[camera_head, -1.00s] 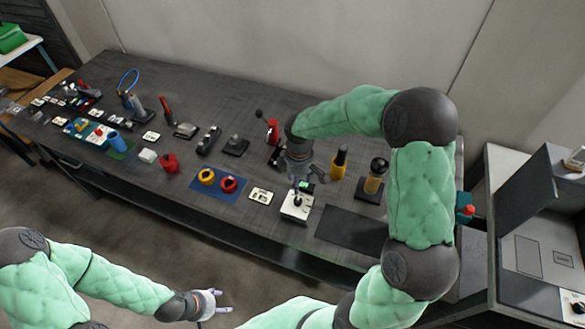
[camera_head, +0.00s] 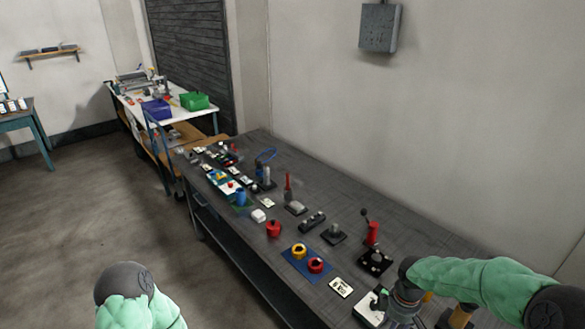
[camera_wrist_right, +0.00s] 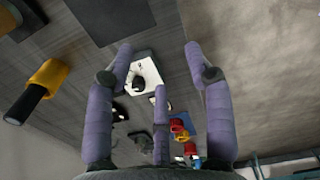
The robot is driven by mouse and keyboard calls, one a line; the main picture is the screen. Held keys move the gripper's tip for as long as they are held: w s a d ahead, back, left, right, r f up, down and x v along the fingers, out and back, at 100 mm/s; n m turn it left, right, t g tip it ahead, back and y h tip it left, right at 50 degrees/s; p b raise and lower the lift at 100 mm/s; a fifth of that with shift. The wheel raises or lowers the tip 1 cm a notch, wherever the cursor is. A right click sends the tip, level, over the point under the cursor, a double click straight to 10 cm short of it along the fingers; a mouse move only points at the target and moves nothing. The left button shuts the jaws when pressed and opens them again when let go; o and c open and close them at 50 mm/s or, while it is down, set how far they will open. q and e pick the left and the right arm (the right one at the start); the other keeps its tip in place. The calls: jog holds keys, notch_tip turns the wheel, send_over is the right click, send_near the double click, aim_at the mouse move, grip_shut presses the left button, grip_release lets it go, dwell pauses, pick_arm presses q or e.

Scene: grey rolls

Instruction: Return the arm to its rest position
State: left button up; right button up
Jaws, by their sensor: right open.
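My right arm comes in from the lower right in the head view. Its gripper (camera_head: 403,312) is over the front right part of the grey workbench (camera_head: 420,225), beside a white plate device (camera_head: 369,310), and is partly cut off by the bottom edge. In the right wrist view the purple fingers (camera_wrist_right: 160,62) are spread, with nothing between them. The white plate device (camera_wrist_right: 147,76) with a dark knob lies beyond the fingertips, apart from them. Of my left arm only a green and dark elbow part shows at lower left. My left gripper is out of view.
A red lever device (camera_head: 373,234), a blue mat (camera_head: 291,263) with yellow and red rings, and a red knob piece (camera_head: 274,229) stand along the bench. A yellow-black handle (camera_wrist_right: 37,92) is near the right gripper. Open floor lies left of the bench.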

jog(key=s+a+f+m+y+b, duration=0.1)
jog(key=s+a+f+m+y, duration=0.2)
jog(key=a+f, duration=0.45)
jog(key=s+a+f+m+b, duration=0.1)
jog(key=s+a+f+m, duration=0.3)
jog(key=f, duration=0.6)
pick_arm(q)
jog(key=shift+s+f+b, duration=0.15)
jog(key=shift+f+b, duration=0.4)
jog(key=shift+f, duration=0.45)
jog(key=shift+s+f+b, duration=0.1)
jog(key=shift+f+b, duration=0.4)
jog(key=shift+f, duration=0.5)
pick_arm(e)
jog(key=s+a+f+m+y, duration=0.1)
jog(key=s+a+f+m, duration=0.4)
jog(key=s+f, duration=0.3)
jog(key=shift+s+a+f+m, duration=0.25)
jog(key=shift+s+a+m, duration=0.15)
jog(key=shift+s+a, duration=0.6)
jog(key=shift+s+d, duration=0.2)
